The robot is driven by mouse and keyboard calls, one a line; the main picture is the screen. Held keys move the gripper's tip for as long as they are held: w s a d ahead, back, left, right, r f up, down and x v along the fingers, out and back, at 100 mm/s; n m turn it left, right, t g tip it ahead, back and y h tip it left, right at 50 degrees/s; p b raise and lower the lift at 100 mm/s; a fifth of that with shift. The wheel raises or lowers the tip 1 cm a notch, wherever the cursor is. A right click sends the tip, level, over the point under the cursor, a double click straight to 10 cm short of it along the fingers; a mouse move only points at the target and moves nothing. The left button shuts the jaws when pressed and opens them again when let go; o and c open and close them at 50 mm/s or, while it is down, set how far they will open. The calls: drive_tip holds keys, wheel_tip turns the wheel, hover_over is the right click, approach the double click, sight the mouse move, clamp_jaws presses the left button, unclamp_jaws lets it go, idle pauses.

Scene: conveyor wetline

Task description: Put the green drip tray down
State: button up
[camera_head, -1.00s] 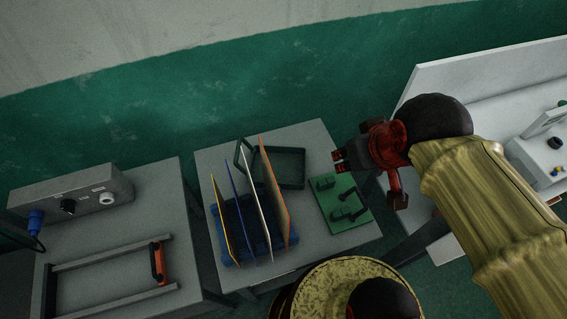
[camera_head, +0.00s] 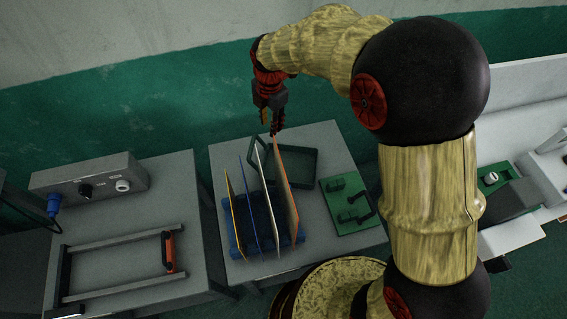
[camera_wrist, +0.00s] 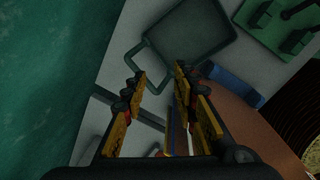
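The dark green drip tray (camera_head: 306,168) lies on the grey table, behind the rack of upright panels. Its tray part (camera_wrist: 190,32) and a loop-shaped handle (camera_wrist: 137,58) also show in the wrist view. My gripper (camera_head: 274,132) points down above the back of the table, near the tray and its handle. In the wrist view my gripper (camera_wrist: 160,85) has its two yellow fingers spread apart with nothing between them that they touch. The panels hide part of the tray in the head view.
A blue rack (camera_head: 238,247) holds thin upright panels, among them an orange panel (camera_head: 287,190) close below my gripper. A green board with black clamps (camera_head: 352,222) lies at the right. A left table carries a metal frame (camera_head: 120,290) and a control box (camera_head: 95,178).

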sight(252, 145)
drive_tip(key=a+f+n, duration=0.2)
drive_tip(key=f, duration=0.2)
drive_tip(key=w+a+f+n, duration=0.1)
drive_tip(key=a+f+n, duration=0.1)
drive_tip(key=f, duration=0.1)
drive_tip(key=a+f+n+g, duration=0.1)
drive_tip(key=a+f+n, duration=0.2)
drive_tip(key=f, duration=0.1)
drive_tip(key=shift+w+f, duration=0.35)
drive_tip(key=f+b, duration=0.1)
drive_tip(key=f, duration=0.6)
drive_tip(key=shift+s+f, duration=0.15)
drive_tip(key=shift+s, duration=0.05)
clamp_jaws()
